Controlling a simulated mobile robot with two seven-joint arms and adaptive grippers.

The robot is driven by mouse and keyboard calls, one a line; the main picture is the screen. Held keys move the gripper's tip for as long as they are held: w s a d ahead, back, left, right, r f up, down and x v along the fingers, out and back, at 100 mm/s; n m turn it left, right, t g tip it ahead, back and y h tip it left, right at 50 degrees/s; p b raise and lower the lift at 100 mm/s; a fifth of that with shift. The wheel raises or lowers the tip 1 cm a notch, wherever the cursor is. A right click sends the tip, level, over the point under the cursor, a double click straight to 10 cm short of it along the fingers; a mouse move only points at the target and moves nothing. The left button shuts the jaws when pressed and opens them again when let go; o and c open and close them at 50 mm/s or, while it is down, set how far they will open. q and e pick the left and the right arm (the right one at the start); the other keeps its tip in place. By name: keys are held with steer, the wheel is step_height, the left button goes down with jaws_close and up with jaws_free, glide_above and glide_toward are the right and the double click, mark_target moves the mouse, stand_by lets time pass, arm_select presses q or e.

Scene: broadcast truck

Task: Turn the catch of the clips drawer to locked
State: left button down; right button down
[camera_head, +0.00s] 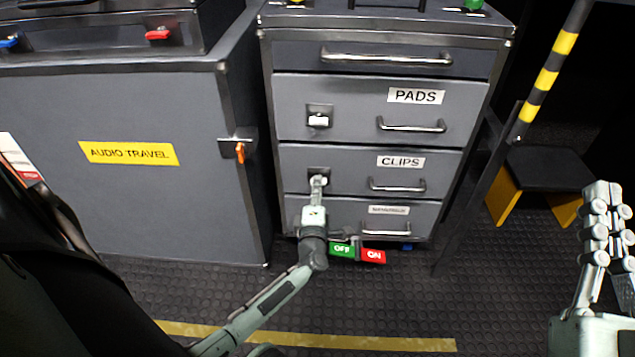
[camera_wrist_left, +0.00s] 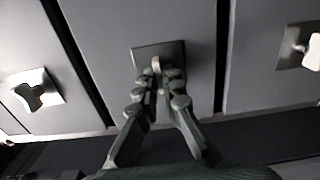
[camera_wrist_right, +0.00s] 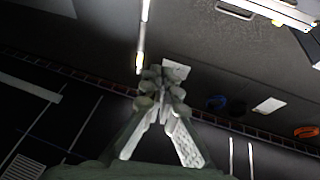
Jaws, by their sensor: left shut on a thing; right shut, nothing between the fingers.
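The clips drawer (camera_head: 345,177) is the grey drawer labelled CLIPS, between the pads drawer (camera_head: 350,105) and a lower drawer. It appears closed. Its catch has a dark square plate (camera_head: 325,171) at the drawer's left, which also shows in the left wrist view (camera_wrist_left: 146,50). My left gripper (camera_head: 318,183) is shut on the catch knob (camera_wrist_left: 156,64); the fingers hide most of the knob, so its turn is hard to tell. My right gripper (camera_head: 605,225) is shut and empty, far right of the drawers; it also shows in the right wrist view (camera_wrist_right: 162,90).
The pads drawer's catch (camera_head: 319,120) has a white knob. An AUDIO TRAVEL case (camera_head: 130,200) stands left of the drawers. A green OFF and red ON sign (camera_head: 372,256) is below the drawers. A yellow-black striped post (camera_head: 547,75) rises at the right.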

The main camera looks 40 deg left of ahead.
arm_select(q)
steer(key=shift+w+r+m, duration=0.1)
steer(key=shift+m, duration=0.3)
arm_select(e)
steer(key=shift+w+a+f+g, duration=0.1)
steer(key=shift+w+f+g, duration=0.05)
steer(key=shift+f+g, duration=0.4)
arm_select(q)
steer(key=c, duration=1.7)
jaws_free()
